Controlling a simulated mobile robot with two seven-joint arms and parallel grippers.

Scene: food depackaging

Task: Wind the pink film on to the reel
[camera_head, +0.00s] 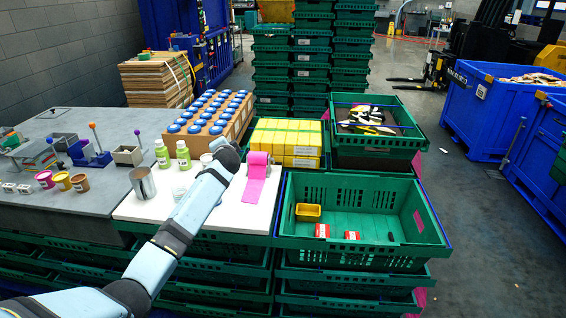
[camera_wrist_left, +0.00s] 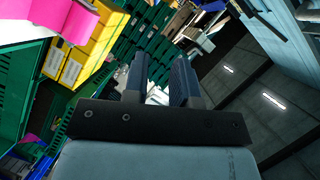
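The pink film (camera_head: 254,190) hangs from a pink roll on the reel (camera_head: 258,159), and its loose end lies on the white board (camera_head: 226,214). A small grey part shows at the reel's right side. In the left wrist view, bright pink film (camera_wrist_left: 58,22) shows at the top left. My left arm reaches across the board, with its wrist just left of the reel in the head view; the fingers are hidden there. In the left wrist view my left gripper (camera_wrist_left: 160,65) is open, with a gap and nothing held between its fingers. My right gripper is not in view.
Green bottles (camera_head: 183,155) and a metal cup (camera_head: 142,183) stand left of my arm. Yellow boxes (camera_head: 286,140) and a carton of blue-lidded jars (camera_head: 212,112) stand behind. A green crate (camera_head: 360,257) with a yellow bin is at the right.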

